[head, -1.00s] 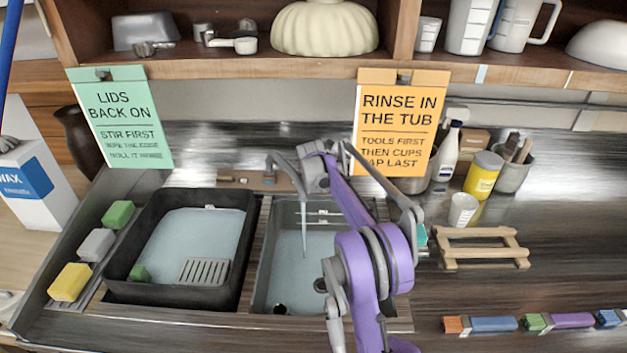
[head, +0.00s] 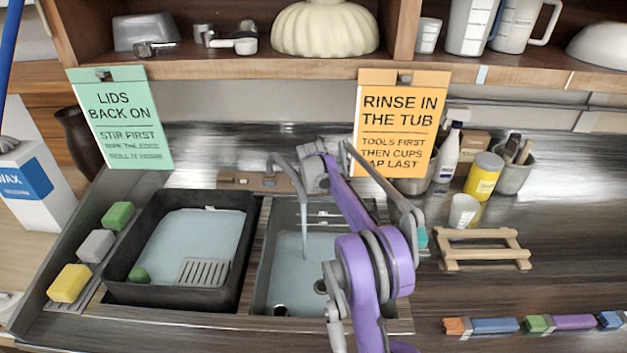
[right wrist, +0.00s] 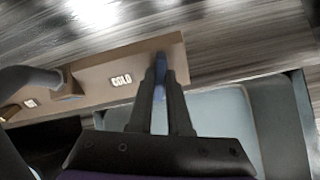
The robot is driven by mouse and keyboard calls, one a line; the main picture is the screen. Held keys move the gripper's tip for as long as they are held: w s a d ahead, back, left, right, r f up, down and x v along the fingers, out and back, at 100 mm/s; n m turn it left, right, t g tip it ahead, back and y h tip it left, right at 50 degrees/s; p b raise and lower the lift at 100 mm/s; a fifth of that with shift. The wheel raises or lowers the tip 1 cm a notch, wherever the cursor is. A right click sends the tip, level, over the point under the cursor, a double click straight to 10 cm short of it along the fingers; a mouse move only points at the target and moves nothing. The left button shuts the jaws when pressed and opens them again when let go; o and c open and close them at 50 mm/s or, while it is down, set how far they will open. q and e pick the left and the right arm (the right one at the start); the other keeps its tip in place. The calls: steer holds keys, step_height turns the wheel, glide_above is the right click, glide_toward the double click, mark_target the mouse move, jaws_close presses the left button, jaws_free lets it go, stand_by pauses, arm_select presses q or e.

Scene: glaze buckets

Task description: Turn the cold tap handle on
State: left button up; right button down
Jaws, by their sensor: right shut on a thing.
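The blue cold tap handle (right wrist: 159,88) shows in the right wrist view beside the COLD label (right wrist: 122,80) on a brown panel. My right gripper (right wrist: 161,76) is shut on this handle, one dark finger on each side. In the head view my purple right arm hides the handle and the fingertips. The grey spout (head: 280,161) arches over the sink basin (head: 263,285), and a thin stream of water (head: 304,230) falls from it into the basin. My left gripper is not in view.
A black tub (head: 127,241) with water and a grey rack stands left of the basin. Sponges (head: 95,246) lie along the left edge. A wooden rack (head: 483,248), a white cup (head: 463,211) and a yellow can (head: 484,177) stand to the right. Two signs hang below the shelf.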

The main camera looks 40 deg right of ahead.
steer(key=c, duration=0.9)
jaws_free()
steer(key=shift+o, duration=0.2)
steer(key=v, duration=1)
steer(key=shift+s+a+r, duration=0.15)
steer(key=shift+a+r, duration=0.05)
steer(key=shift+r, duration=0.1)
